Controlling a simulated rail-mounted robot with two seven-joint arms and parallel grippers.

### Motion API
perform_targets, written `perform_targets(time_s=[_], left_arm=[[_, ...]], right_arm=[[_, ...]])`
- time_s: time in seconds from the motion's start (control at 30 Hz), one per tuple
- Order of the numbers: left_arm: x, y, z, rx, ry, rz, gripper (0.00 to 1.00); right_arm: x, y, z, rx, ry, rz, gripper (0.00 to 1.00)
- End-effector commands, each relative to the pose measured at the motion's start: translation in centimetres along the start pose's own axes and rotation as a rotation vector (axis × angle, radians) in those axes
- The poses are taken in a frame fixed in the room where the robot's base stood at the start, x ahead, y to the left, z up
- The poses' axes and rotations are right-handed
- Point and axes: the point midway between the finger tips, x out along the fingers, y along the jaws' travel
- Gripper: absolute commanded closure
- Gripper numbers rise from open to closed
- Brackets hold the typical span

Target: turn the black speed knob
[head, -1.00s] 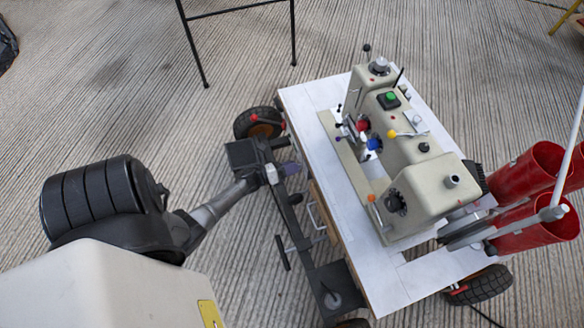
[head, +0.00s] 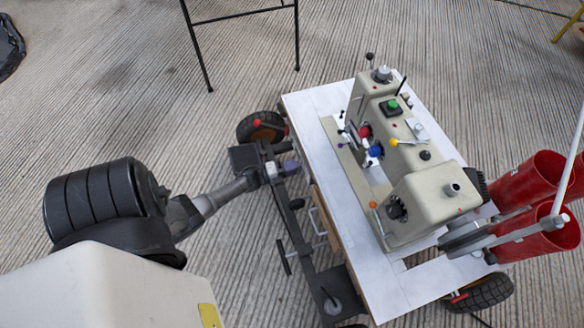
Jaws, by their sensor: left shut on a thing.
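A cream machine (head: 400,130) stands on a white-topped cart, with several small knobs and levers on it. One small black knob (head: 425,155) is on its upper body; I cannot tell if it is the speed knob. My left gripper (head: 283,168) reaches in from the left to a dark frame (head: 300,240) beside the cart's left edge. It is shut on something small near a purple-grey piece. The fingers and the frame hide what it holds. It is apart from the black knob on the machine body. My right gripper is out of view.
The cart top (head: 315,105) has bare white board around the machine. Red tubes (head: 535,240) and a pale pole (head: 575,150) stand at its right. A wheel (head: 262,127) is at its left. A black-legged stand (head: 205,60) is behind.

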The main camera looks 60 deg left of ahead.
Motion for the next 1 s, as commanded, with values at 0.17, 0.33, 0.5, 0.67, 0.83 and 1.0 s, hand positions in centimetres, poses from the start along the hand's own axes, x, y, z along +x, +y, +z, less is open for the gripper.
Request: perform_targets(time_s=[0.17, 0.33, 0.5, 0.67, 0.83, 1.0], left_arm=[[0.0, 0.05, 0.11, -0.033, 0.001, 0.0, 0.97], [0.0, 0.06, 0.14, -0.044, 0.0, -0.001, 0.97], [0.0, 0.06, 0.14, -0.045, 0.0, 0.0, 0.97], [-0.01, 0.07, 0.14, -0.044, 0.0, 0.0, 0.71], [-0.01, 0.07, 0.13, -0.043, 0.0, 0.0, 0.55], [-0.01, 0.07, 0.13, -0.043, 0.0, 0.0, 0.48]], right_arm=[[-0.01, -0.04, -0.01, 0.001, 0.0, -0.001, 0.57], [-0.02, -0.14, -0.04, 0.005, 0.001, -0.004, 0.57], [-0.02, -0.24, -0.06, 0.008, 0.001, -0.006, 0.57], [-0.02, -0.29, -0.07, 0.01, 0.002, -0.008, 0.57], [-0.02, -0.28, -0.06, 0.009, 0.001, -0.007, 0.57], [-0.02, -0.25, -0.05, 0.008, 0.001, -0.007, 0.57]])
